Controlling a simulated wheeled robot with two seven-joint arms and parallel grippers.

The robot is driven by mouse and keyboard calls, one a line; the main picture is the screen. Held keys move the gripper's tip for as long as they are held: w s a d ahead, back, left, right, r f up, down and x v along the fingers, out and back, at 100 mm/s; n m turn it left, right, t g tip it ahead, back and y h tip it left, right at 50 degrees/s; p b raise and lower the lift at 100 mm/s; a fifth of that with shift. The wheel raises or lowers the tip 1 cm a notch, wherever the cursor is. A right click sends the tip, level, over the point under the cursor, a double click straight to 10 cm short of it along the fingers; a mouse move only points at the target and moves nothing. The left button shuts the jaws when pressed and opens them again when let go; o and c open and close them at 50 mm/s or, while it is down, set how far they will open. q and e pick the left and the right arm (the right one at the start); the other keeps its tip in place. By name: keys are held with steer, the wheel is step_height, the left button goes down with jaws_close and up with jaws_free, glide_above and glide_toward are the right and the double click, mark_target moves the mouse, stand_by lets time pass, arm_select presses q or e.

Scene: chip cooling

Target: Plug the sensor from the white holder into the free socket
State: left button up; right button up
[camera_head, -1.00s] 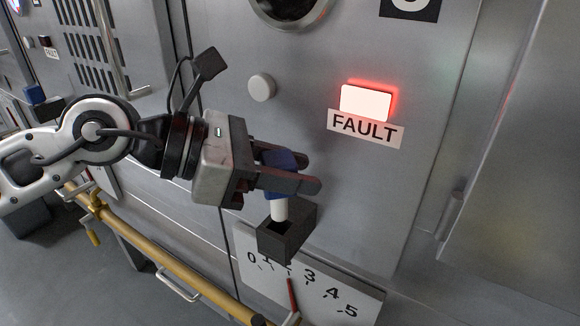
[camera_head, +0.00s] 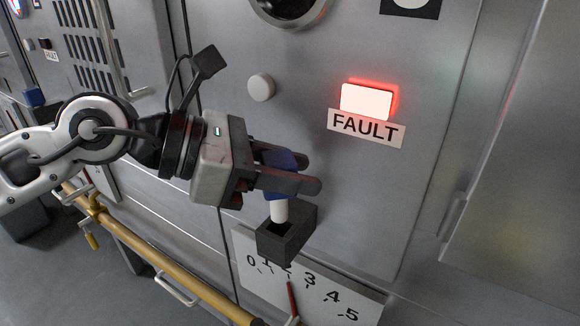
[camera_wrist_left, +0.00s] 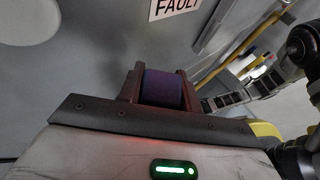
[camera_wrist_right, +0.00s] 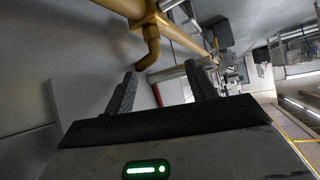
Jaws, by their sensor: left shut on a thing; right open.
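The sensor (camera_head: 279,210) has a blue body and a white lower end. My left gripper (camera_head: 302,184) is shut on its blue body, which also shows as a bluish-purple block (camera_wrist_left: 162,89) between the fingers in the left wrist view. The sensor's white end points down at the opening of a dark square socket (camera_head: 292,243) on the panel. I cannot tell whether the tip is inside it or just in front. My right gripper (camera_wrist_right: 160,70) is open and empty in the right wrist view. No white holder can be made out.
A lit red-white lamp (camera_head: 366,101) sits above a FAULT label (camera_head: 366,127). A numbered dial plate (camera_head: 265,284) lies just below the socket. A yellow rail (camera_head: 165,258) runs along the lower left. A round grey knob (camera_head: 261,87) is above the left gripper.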

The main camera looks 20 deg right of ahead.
arm_select(q)
steer(key=shift+b, duration=0.4)
steer(key=shift+f, duration=0.1)
steer(key=shift+f+b, duration=0.5)
steer(key=shift+b, duration=0.1)
steer(key=shift+f+b, duration=1.95)
steer(key=shift+f, duration=0.05)
steer(key=o, duration=1.1)
